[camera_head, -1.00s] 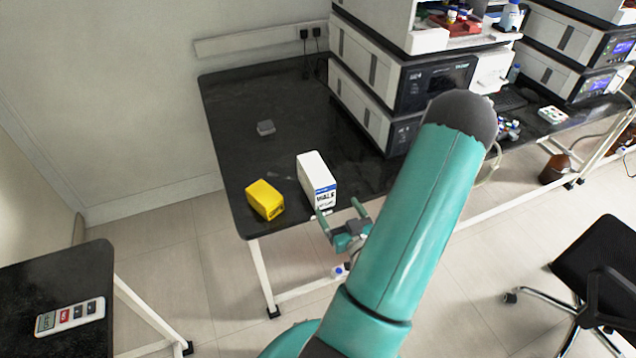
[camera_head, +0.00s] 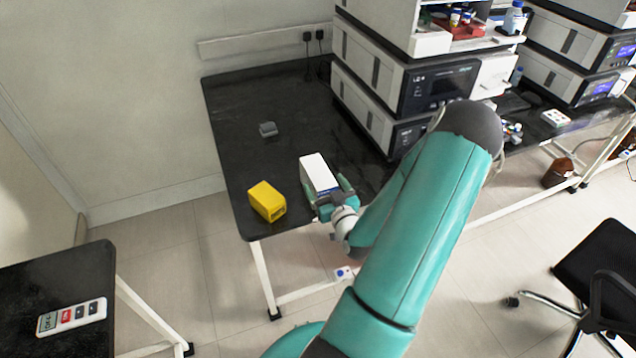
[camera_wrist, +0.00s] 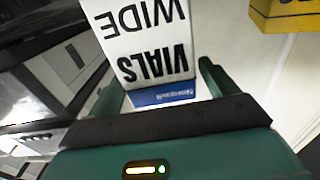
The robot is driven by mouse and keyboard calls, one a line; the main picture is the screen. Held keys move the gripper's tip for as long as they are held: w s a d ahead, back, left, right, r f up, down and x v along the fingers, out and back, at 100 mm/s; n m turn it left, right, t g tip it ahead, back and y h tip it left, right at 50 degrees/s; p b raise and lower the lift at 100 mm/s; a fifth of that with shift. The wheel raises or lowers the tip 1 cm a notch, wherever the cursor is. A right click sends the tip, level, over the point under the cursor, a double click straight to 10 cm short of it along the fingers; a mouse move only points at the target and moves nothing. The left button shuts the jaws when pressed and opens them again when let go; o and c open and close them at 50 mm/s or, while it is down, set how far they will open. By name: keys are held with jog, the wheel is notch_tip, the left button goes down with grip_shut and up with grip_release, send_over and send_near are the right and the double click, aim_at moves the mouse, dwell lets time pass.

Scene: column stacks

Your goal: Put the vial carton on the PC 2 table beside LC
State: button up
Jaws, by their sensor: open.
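The vial carton (camera_head: 318,172) is a white box standing on the black table near its front edge, to the left of the stacked LC instruments (camera_head: 398,100). In the wrist view the carton (camera_wrist: 140,35) shows "VIALS WIDE" upside down and a blue band. My gripper (camera_head: 330,192) is at the carton's near end with its jaws open. In the wrist view my gripper (camera_wrist: 165,85) has one finger on each side of the carton, with a visible gap at the right finger. The lower part of the carton is hidden by my gripper in the head view.
A yellow box (camera_head: 267,202) stands close to the left of the carton, near the front edge. Another black table (camera_head: 30,275) at lower left holds a labelled device (camera_head: 71,316). A black chair (camera_head: 600,270) stands at right.

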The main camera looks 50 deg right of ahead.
aim_at(321, 176)
jog(key=x, duration=0.3)
jog(key=shift+w, duration=0.15)
jog(key=shift+r, duration=0.1)
jog(key=c, duration=1.5)
